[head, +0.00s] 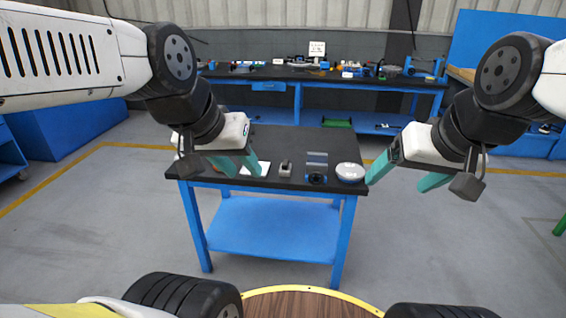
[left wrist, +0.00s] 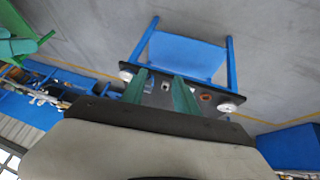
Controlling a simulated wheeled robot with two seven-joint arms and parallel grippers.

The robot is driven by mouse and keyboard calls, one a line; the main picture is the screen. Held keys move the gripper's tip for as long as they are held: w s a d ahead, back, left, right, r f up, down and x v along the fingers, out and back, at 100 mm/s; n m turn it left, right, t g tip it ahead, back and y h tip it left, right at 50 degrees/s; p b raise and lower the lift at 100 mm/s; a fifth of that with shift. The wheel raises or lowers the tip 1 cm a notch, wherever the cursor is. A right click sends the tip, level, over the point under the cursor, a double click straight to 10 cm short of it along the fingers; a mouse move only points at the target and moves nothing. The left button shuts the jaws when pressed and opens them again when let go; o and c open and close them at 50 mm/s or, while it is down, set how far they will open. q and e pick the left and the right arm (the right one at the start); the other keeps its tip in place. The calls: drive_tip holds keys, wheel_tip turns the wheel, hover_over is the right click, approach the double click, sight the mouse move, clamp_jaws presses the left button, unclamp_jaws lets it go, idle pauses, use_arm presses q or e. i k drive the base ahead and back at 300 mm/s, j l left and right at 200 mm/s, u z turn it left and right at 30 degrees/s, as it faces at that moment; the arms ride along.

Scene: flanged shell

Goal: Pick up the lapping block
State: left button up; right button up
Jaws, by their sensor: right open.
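A small grey block with a dark part (head: 285,169) stands on the dark top of the blue-legged table (head: 262,145); it looks most like the lapping block, but it is too small to be sure. It also shows in the left wrist view (left wrist: 166,86), between the fingers in the picture. My left gripper (head: 236,164) is open and empty, left of the block in the head view and apart from it. Its open fingers also show in the left wrist view (left wrist: 160,92). My right gripper (head: 406,176) is open and empty, beyond the table's right edge.
An orange-brown item (left wrist: 205,97) is near the other end. A cluttered bench (head: 270,75) stands behind.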

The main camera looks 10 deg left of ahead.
sight(285, 171)
drive_tip(key=i+l, duration=0.15)
drive_tip(key=i, duration=0.4)
drive_tip(key=i+l, duration=0.15)
drive_tip(key=i, duration=0.4)
drive_tip(key=j+u, duration=0.05)
